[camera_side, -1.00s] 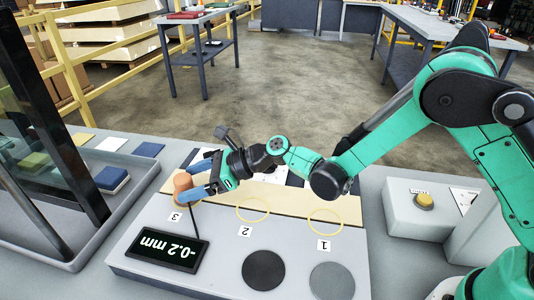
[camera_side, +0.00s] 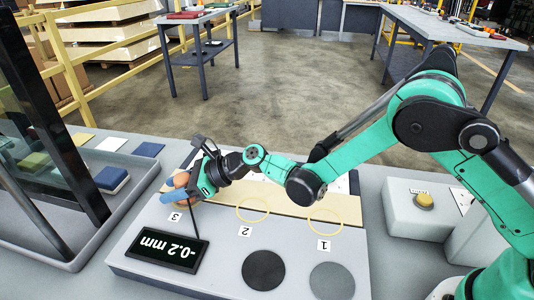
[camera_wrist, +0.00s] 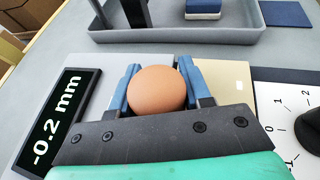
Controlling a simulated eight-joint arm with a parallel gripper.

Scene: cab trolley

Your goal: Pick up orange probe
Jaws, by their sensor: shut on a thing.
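The orange probe (camera_side: 181,179) is at the left end of the grey board, by the label 3 (camera_side: 174,217). It is largely hidden by my gripper in the side view. In the wrist view the probe (camera_wrist: 157,89) shows as a rounded orange-brown top between two blue fingers. My gripper (camera_side: 178,188) reaches in from the right and is shut on the probe. It also shows in the wrist view (camera_wrist: 157,85), with a finger against each side. I cannot tell whether the probe is clear of the board.
A display (camera_side: 167,250) reading -0.2 mm stands in front of the probe, with a dark cable between. Yellow rings marked 2 (camera_side: 252,209) and 1 (camera_side: 325,221) and two round discs lie to the right. A grey tray (camera_side: 140,172) with a dark upright frame stands left.

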